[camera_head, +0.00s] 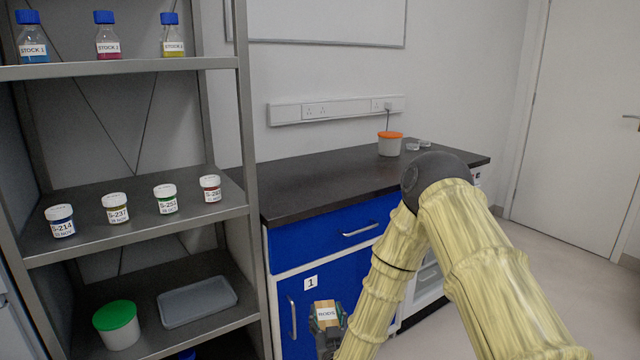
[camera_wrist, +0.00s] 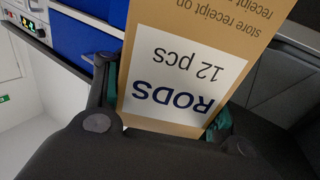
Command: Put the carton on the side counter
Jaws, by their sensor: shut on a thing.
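The carton (camera_head: 326,312) is a small brown box with a white label reading RODS. In the wrist view the carton (camera_wrist: 215,30) fills the middle, its label reading RODS, 12 pcs upside down. My gripper (camera_head: 328,326) is shut on the carton, with dark fingers on both sides of it; the fingers also show in the wrist view (camera_wrist: 165,115). It holds the carton low, in front of the blue cabinet. The side counter (camera_head: 310,190) is a dark worktop above and behind the carton, over blue drawers. My arm hides part of the counter's right front.
A pot with an orange lid (camera_head: 390,144) and small dishes (camera_head: 418,144) stand at the counter's back right. The counter's left and middle are bare. A metal shelf rack (camera_head: 245,130) with bottles, jars, a green-lidded tub (camera_head: 117,325) and a grey tray (camera_head: 197,302) stands at the left.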

